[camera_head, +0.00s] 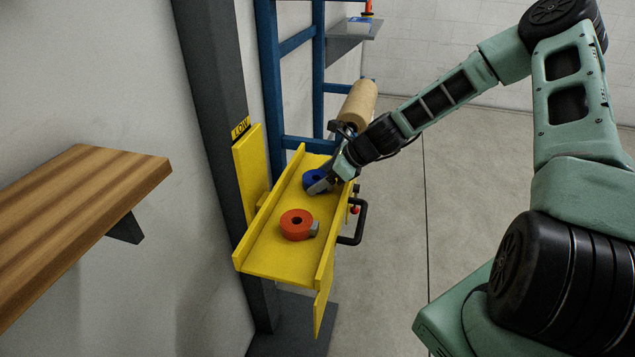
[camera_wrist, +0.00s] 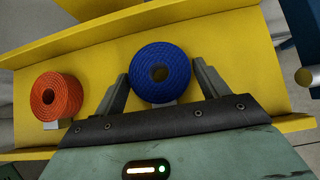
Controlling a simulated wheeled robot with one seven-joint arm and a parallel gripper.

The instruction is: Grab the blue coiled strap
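The blue coiled strap (camera_head: 309,177) lies on the yellow shelf, partly hidden by my gripper (camera_head: 325,184) in the head view. In the wrist view the blue strap (camera_wrist: 178,88) sits between the two fingers of my gripper (camera_wrist: 160,70), one on each side. The fingers are spread about as wide as the coil, with what look like thin gaps at their tips. I see no clear sign of a firm grip. The strap rests on the shelf.
An orange-red coiled strap (camera_head: 291,224) lies on the same yellow shelf (camera_head: 275,262), nearer the front end. The shelf has raised side edges. A tan roll (camera_head: 358,104) is behind, a black handle (camera_head: 356,225) at the right side, and a wooden shelf (camera_head: 75,210) at left.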

